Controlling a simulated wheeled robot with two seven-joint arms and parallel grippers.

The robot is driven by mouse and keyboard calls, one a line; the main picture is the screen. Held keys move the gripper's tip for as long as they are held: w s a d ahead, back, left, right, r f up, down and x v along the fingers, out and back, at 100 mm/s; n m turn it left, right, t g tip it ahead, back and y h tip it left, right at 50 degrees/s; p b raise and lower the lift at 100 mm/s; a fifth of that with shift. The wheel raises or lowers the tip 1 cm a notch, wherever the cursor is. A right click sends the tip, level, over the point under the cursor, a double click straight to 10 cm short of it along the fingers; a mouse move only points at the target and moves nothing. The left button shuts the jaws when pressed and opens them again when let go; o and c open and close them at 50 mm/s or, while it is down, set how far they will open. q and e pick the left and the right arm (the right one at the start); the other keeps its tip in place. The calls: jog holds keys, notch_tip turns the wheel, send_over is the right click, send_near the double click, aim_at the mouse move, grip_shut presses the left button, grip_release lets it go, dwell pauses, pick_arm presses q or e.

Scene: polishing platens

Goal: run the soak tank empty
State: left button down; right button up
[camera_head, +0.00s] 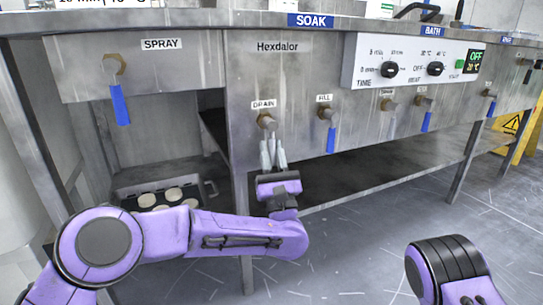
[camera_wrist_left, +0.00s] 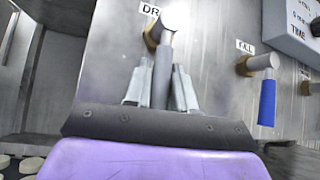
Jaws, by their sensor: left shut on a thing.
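The drain valve (camera_head: 267,121), under the DRAIN label, is on the front panel of the steel bench below the blue SOAK sign (camera_head: 310,20). Its lever (camera_wrist_left: 164,58) shows in the left wrist view as a grey bar hanging down, slightly tilted, from a brass fitting. My left gripper (camera_head: 272,152) reaches up from below, its two pale fingers on either side of the lever and shut on it. The lever's lower end is hidden by the gripper. The soak tank's inside is out of view. My right arm (camera_head: 445,270) shows at lower right; its gripper is out of view.
The fill valve (camera_head: 328,114), with a blue lever hanging down, is just right of the drain. The spray valve (camera_head: 117,75) is at left. A control box (camera_head: 412,62) juts out at right. A tray (camera_head: 209,186) with pale discs stands under the bench.

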pick_arm(q)
jog(key=shift+d+h, duration=0.1)
jog(key=shift+h, duration=0.2)
jog(key=c, duration=1)
grip_release()
jog(key=shift+c, duration=0.2)
jog(key=shift+s+d+f, duration=0.1)
jog(key=shift+s+f, duration=0.05)
jog(key=shift+s, duration=0.15)
pick_arm(e)
jog(key=shift+s+r, duration=0.1)
jog(key=shift+s+d+r+n+g+p, duration=0.1)
jog(key=shift+s+r+n+g+p, duration=0.2)
jog(key=shift+s+p, duration=0.25)
jog(key=shift+s+d+r+n+g+p, duration=0.1)
jog(key=shift+s+r+n+g+p, duration=0.15)
jog(key=shift+s+p, duration=0.2)
pick_arm(q)
jog(key=v, duration=0.9)
jog(key=shift+s+f, duration=0.15)
jog(key=shift+f, duration=0.3)
pick_arm(e)
jog(key=shift+s+a+f, duration=0.1)
jog(key=shift+s, duration=0.05)
